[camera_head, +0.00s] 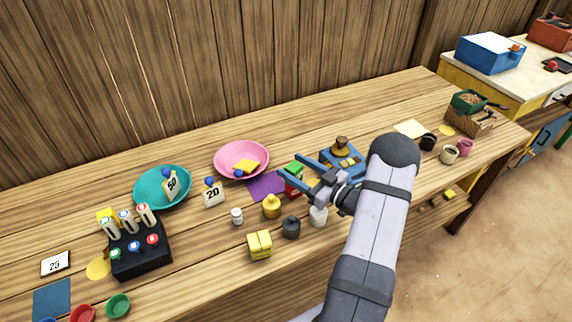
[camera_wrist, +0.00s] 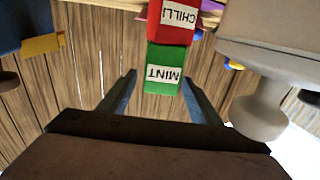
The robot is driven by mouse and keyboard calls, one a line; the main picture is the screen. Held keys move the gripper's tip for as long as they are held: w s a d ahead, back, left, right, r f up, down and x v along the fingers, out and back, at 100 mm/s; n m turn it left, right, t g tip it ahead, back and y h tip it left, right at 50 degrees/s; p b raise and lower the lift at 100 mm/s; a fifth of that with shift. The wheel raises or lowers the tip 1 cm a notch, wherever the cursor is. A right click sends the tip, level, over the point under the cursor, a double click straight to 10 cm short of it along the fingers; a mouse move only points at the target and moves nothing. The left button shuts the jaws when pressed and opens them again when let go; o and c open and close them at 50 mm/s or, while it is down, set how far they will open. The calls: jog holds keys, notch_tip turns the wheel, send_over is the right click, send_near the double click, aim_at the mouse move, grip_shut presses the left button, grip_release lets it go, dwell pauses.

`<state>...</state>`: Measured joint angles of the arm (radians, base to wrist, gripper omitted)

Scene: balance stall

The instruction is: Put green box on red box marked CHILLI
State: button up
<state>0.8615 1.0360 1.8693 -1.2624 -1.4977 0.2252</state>
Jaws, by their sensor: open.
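The green box marked MINT (camera_wrist: 164,55) sits on top of the red box marked CHILLI (camera_wrist: 172,32); their labels appear upside down in the wrist view. In the head view the green box (camera_head: 295,167) shows between my fingers, and the red box (camera_head: 293,188) is partly hidden below them. My gripper (camera_head: 288,168) is open, with one finger on each side of the green box. In the wrist view, my fingertips (camera_wrist: 159,78) flank the green box with a visible gap on the left; contact on the right is unclear.
A purple mat (camera_head: 265,187) and pink plate (camera_head: 229,153) lie left of the boxes. A blue balance with a brass knob (camera_head: 341,143) stands close on the right. Bare table lies behind the balance.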

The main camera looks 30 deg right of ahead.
aim_at(299, 170)
jog(key=b+v, duration=0.1)
jog(key=v, duration=0.6)
jog(key=shift+s+b, duration=0.3)
jog(key=shift+s, duration=0.05)
jog(key=shift+w+d, duration=0.1)
jog(key=w+a+r+g+h+p, duration=0.1)
jog(key=w+a+r+g+h, duration=0.25)
jog(key=w, duration=0.35)
jog(key=w+a+r+g+h+p, duration=0.1)
jog(key=w+a+r+g+h, duration=0.15)
jog(key=w+a, duration=0.3)
jog(key=s+a+f+m+g, duration=0.1)
jog(key=s+a+g, duration=0.2)
jog(key=s, duration=0.7)
jog(key=s+a+f+m+g, duration=0.2)
jog(key=s+a+g, duration=0.2)
jog(key=s, duration=0.7)
jog(key=s+a+f+m+g, duration=0.1)
jog(key=s+a+f+g, duration=0.1)
jog(key=s+a, duration=0.4)
jog(key=s+g, duration=0.1)
jog(key=s, duration=0.3)
jog(key=shift+s+g+h, duration=0.2)
jog(key=shift+g+h, duration=0.1)
jog(key=shift+h, duration=0.1)
